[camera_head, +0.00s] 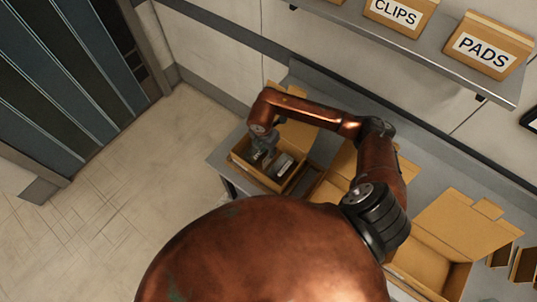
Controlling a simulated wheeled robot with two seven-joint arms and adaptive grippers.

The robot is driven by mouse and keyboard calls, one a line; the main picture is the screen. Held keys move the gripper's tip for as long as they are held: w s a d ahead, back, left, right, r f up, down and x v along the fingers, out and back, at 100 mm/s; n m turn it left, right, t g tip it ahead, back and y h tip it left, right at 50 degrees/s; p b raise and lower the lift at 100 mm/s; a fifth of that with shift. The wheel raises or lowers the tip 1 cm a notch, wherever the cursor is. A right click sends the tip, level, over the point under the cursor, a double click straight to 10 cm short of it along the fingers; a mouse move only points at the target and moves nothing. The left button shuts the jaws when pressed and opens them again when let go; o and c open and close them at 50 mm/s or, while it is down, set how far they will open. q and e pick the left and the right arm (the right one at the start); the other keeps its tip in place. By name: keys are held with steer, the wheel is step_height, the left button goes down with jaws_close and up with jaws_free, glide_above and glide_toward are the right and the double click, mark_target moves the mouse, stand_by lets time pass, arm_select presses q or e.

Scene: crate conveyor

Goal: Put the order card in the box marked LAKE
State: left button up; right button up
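My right gripper (262,155) points down into the leftmost open cardboard box (243,172) on the bench. Its fingers are small and dark against the box, so I cannot tell whether they are open, shut or holding something. A dark item with a pale patch (284,166) is in the same box, just right of the gripper. No order card can be made out, and no LAKE marking is readable on any box. My copper arm hides much of the middle box (334,182). My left gripper is not in view.
Another open box (446,244) stands on the grey bench (222,158) at the right. Above, a wall shelf (400,45) holds cartons marked CLIPS (398,14) and PADS (485,47). The floor left of the bench is clear.

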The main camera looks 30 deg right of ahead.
step_height(320, 180, up, 8)
steer(key=b, duration=0.1)
steer(key=shift+s+a+f, duration=0.2)
steer(key=shift+a, duration=0.25)
